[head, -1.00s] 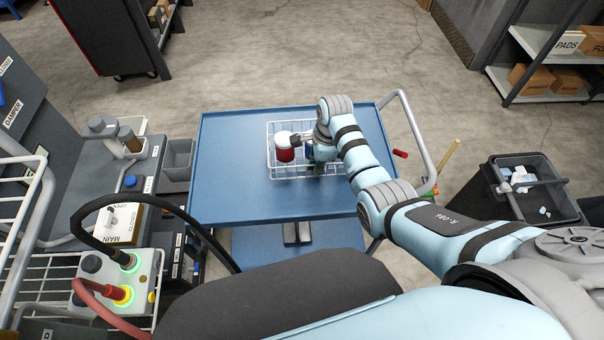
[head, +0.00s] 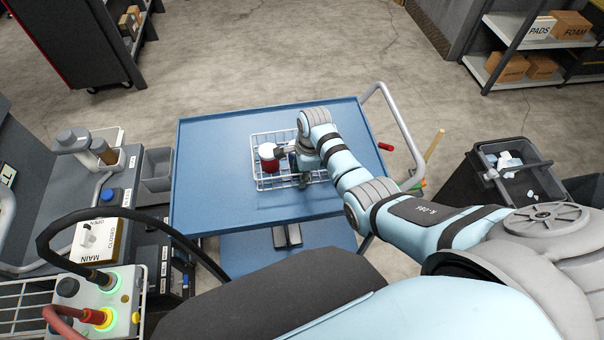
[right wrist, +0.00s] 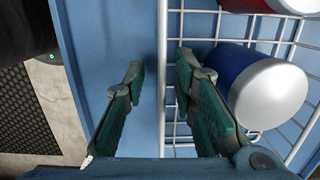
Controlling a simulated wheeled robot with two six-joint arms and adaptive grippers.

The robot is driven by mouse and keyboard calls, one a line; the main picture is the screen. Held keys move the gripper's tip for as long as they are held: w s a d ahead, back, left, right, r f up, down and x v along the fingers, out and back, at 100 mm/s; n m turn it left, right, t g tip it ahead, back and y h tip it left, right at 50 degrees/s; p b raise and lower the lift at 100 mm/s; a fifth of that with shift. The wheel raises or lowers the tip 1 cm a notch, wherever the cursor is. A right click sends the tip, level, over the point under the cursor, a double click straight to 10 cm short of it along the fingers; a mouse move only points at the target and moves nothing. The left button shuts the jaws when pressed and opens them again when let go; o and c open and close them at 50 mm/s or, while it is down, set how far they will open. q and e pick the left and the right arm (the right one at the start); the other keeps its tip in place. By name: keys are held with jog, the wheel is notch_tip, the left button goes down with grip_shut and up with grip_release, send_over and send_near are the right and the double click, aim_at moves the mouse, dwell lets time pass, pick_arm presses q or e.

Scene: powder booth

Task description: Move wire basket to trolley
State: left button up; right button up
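The wire basket (head: 256,180), white and rectangular, stands on the blue top of the trolley (head: 210,190). It holds a red jar with a white lid (head: 268,158) and a blue item, partly hidden by my arm. My right gripper (head: 303,180) is down at the basket's near right part. In the right wrist view its fingers (right wrist: 160,75) are apart, with the basket's white wire wall (right wrist: 162,100) between them and a gap on both sides. A blue container with a white lid (right wrist: 270,95) lies beside the right finger. My left gripper is out of view.
The trolley's handle (head: 400,130) rises on its right. A grey bin with scraps (head: 510,170) stands further right. On the left are a grey bench and a control box with hoses (head: 95,300). Most of the trolley top around the basket is bare.

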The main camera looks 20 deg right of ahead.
notch_tip(320, 180, up, 12)
jog(key=d+p, duration=0.1)
jog(key=p, duration=0.2)
jog(key=shift+s+d, duration=0.15)
jog(key=shift+s, duration=0.2)
jog(key=shift+r, duration=0.1)
